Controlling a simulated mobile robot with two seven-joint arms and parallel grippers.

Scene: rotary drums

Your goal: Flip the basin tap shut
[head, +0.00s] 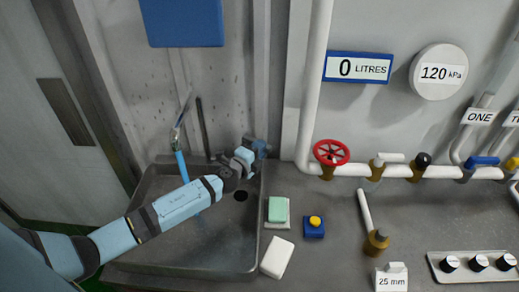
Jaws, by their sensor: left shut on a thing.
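The basin (150,235) is a grey metal sink at the lower left. The tap spout (182,118) rises at its back, with a blue stream (181,165) below it that looks like running water. A thin dark upright bar (203,128) stands just right of the spout. My left arm reaches across the basin from the left. Its gripper (262,148) is at the basin's back right corner, right of the spout and apart from it. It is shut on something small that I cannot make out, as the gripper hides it. My right gripper is not in view.
A white pipe with a red wheel valve (331,152) and several other valves runs along the wall at right. A green sponge (278,210), a white block (277,257) and a blue box with a yellow button (314,226) are right of the basin.

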